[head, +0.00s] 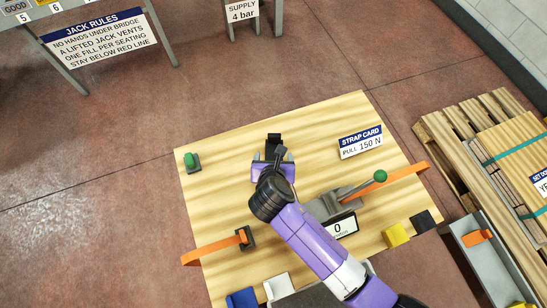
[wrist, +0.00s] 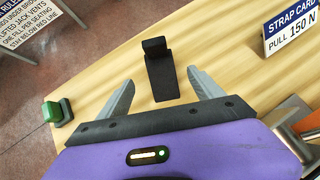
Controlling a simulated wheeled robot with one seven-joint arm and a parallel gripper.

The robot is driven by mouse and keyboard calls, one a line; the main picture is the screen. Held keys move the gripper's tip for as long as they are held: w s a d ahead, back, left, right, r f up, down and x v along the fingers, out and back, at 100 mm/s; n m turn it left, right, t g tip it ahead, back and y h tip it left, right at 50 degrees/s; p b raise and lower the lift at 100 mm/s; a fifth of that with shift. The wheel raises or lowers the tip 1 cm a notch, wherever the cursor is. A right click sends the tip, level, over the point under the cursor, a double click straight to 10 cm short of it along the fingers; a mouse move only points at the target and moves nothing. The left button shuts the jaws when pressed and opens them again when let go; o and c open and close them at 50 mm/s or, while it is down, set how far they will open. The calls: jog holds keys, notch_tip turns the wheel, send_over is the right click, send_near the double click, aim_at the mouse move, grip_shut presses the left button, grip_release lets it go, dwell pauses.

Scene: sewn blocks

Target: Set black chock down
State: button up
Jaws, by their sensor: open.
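A black L-shaped piece, which looks like the black chock (head: 273,140), rests on the wooden table top (head: 225,160) near its far edge. In the wrist view the black chock (wrist: 162,78) shows a flat bar with a raised block at its far end. My gripper (head: 272,157) is open above the near end of it. The two grey fingers stand on either side of the bar, with a gap on both sides. Another dark block (head: 424,220) sits at the table's right edge; I cannot tell its shape.
A green-knobbed fixture (head: 192,161) stands left of my gripper. A clamp with a green-tipped lever (head: 379,176) and orange straps (head: 405,181) lie right. Yellow (head: 396,235), white (head: 277,288) and blue (head: 242,298) blocks sit along the near edge. The strap card (head: 361,141) stands at back right.

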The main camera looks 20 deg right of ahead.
jog(key=shift+v, duration=0.9)
jog(key=shift+c, duration=0.7)
jog(key=shift+w+d+r+m, duration=0.15)
jog(key=shift+w+d+r, duration=0.2)
jog(key=shift+w+r, duration=0.2)
jog(key=shift+w+d+r+m, duration=0.15)
jog(key=shift+w+d+r, duration=0.25)
jog(key=shift+w+r, duration=0.1)
jog(key=c, duration=0.6)
jog(key=n+g+y, duration=0.7)
jog(key=n, duration=1.1)
send_near(275, 135)
jog(key=x, duration=0.4)
jog(key=shift+n, duration=0.3)
jog(key=shift+x, duration=3.3)
